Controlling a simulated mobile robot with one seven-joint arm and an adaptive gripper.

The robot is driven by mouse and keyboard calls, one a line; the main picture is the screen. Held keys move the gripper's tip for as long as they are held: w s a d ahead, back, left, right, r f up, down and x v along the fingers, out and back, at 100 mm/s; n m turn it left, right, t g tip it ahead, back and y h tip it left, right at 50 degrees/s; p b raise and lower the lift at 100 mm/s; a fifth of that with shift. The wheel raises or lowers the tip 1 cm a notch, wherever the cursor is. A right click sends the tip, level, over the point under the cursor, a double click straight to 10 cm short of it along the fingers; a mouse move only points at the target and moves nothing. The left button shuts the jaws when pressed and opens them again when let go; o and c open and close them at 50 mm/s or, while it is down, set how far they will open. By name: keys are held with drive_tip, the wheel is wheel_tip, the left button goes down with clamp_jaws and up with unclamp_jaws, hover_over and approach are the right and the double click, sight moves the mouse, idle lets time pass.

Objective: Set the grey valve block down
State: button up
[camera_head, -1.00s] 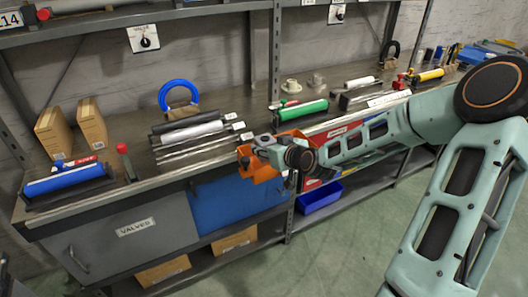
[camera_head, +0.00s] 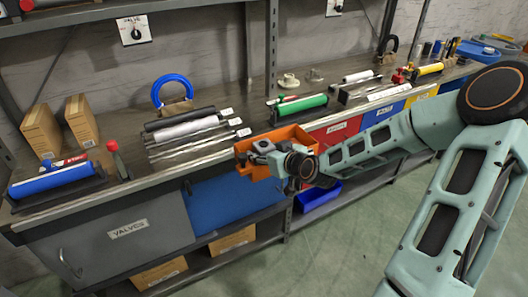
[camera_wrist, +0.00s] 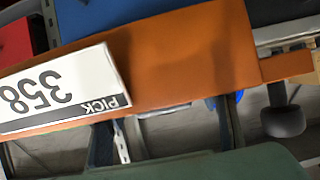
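An orange bin (camera_head: 300,140) is at the front edge of the workbench in the head view. In the wrist view, its orange side (camera_wrist: 185,60) fills much of the picture, with an upside-down white label reading PICK 358. My gripper (camera_head: 262,148) is at the bin, its end over or in front of the bin's opening. Its fingers are small and partly hidden, so I cannot tell whether they are open or shut. I cannot clearly pick out a grey valve block. A dark green shape (camera_wrist: 200,165) at the bottom of the wrist view is unclear.
The workbench holds metal bars (camera_head: 190,140), a blue ring (camera_head: 172,90), a green cylinder (camera_head: 302,104) and a blue cylinder (camera_head: 52,180). Two cardboard boxes (camera_head: 42,132) stand at the left. A blue tray (camera_head: 318,196) is below the bench. Floor in front is clear.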

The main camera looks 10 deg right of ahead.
drive_tip(key=shift+r, duration=0.15)
drive_tip(key=shift+s+d+r, duration=0.1)
drive_tip(key=shift+s, duration=0.05)
drive_tip(key=p+v, duration=0.2)
drive_tip(key=v, duration=0.9)
drive_tip(key=shift+s+p, duration=0.3)
drive_tip(key=shift+p, duration=0.1)
